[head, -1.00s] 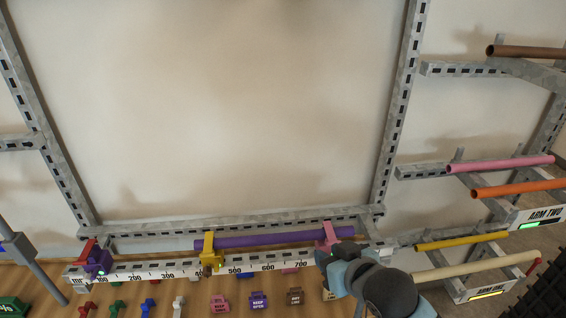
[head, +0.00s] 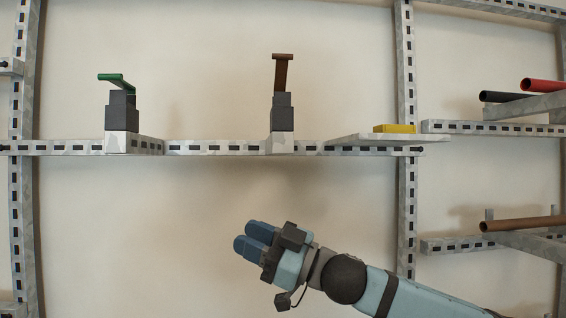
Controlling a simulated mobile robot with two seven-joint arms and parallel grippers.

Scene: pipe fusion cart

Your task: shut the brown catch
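My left gripper is out of view.
A green catch (head: 117,79) on a similar block stands to the left, its lever lying nearly level. A yellow block (head: 395,129) lies on a shelf right of the brown catch. Racks with black (head: 507,97), red (head: 544,85) and brown (head: 523,225) pipes are at the right.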

